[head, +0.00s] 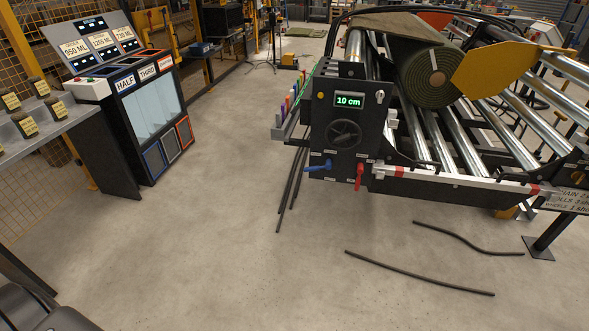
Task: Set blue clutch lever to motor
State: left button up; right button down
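The blue clutch lever (318,166) is at the lower left of the black control panel (330,115) on the roller machine. It lies roughly level, with its handle reaching left and slightly down from its pivot. Small white labels sit around it, too small to read, so I cannot tell which setting it is on. A red lever (359,177) hangs downward to its right on the same panel. Neither of my grippers is in view.
The panel has a display (348,101) reading 10 cm and a black handwheel (343,133). A turf roll (433,77) rests on the rollers. Black hoses (420,273) lie on the floor. A station (145,105) stands left. The floor between is clear.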

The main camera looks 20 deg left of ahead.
aim_at(329, 163)
jog(key=u, duration=0.8)
jog(key=i, duration=0.75)
jog(key=u, duration=0.8)
jog(key=i, duration=0.55)
jog(key=z, duration=0.05)
